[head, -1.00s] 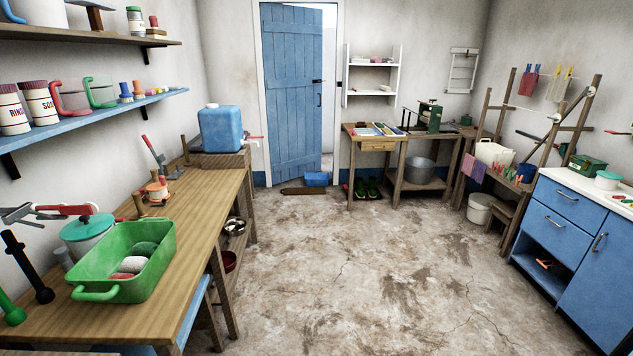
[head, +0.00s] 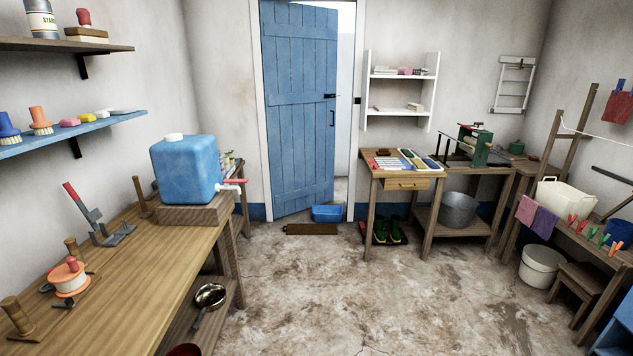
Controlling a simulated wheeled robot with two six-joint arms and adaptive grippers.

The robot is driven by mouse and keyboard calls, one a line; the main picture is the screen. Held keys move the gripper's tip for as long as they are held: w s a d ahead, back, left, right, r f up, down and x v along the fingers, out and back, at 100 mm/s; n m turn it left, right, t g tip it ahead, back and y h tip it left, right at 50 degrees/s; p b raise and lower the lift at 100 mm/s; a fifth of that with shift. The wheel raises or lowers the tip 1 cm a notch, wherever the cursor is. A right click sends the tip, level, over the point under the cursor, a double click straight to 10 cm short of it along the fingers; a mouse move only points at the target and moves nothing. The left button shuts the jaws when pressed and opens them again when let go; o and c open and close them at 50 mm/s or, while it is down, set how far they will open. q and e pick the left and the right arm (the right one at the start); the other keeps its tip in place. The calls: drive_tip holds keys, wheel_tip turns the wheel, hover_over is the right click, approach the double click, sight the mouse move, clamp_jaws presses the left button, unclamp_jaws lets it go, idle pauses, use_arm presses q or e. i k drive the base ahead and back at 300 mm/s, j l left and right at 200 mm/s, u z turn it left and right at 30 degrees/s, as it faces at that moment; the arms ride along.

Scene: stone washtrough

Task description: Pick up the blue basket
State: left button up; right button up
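The blue basket (head: 327,213) is a small open box on the floor. It stands at the foot of the blue door (head: 297,110), near the door's free edge and the doorway gap. It looks upright, and what is inside it cannot be made out. Neither of my grippers shows in the head view.
A wooden workbench (head: 150,290) with a blue water container (head: 184,170) runs along the left. A dark brown board (head: 310,229) lies in front of the basket. A wooden table (head: 405,176) stands right of the doorway. The stone floor (head: 330,285) ahead is clear.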

sight(320, 212)
drive_tip(key=i, duration=1.65)
drive_tip(key=i+z, duration=0.15)
drive_tip(key=i, duration=1.5)
